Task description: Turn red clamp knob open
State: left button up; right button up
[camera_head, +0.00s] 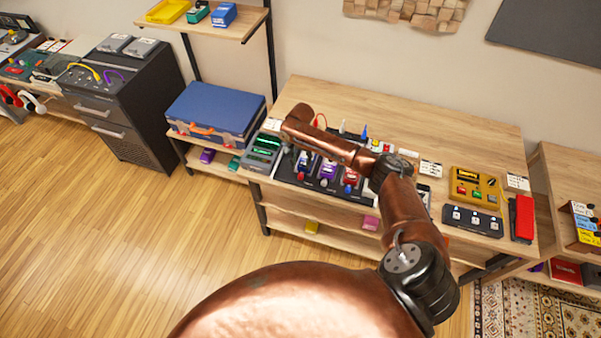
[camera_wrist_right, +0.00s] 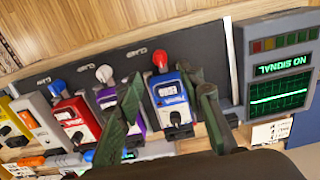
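The red clamp knob (camera_wrist_right: 160,58) stands at the edge of the black pedal board, beside the blue-and-white pedal (camera_wrist_right: 172,98), in the right wrist view. The word CLAMP is printed on the board near it. My right gripper (camera_wrist_right: 168,90) has its two dark green fingers spread wide, one on each side of the blue pedal, with nothing held between them. The knob shows beyond the fingertips, between the two fingers in the picture; I see no contact. In the head view my copper right arm (camera_head: 330,145) reaches over the board and partly covers it. My left gripper is out of view.
A white knob (camera_wrist_right: 104,74) and a blue knob (camera_wrist_right: 57,87) stand beside the purple and red pedals (camera_wrist_right: 75,118). The green-screen signal box (camera_wrist_right: 278,72) is close to the right finger. A blue case (camera_head: 215,108) sits on the shelf left of the workbench (camera_head: 440,130).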

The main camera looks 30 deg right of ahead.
aim_at(301, 174)
notch_tip(301, 174, down, 6)
jog(key=shift+f, duration=0.65)
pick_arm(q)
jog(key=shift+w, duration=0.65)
pick_arm(e)
grip_shut()
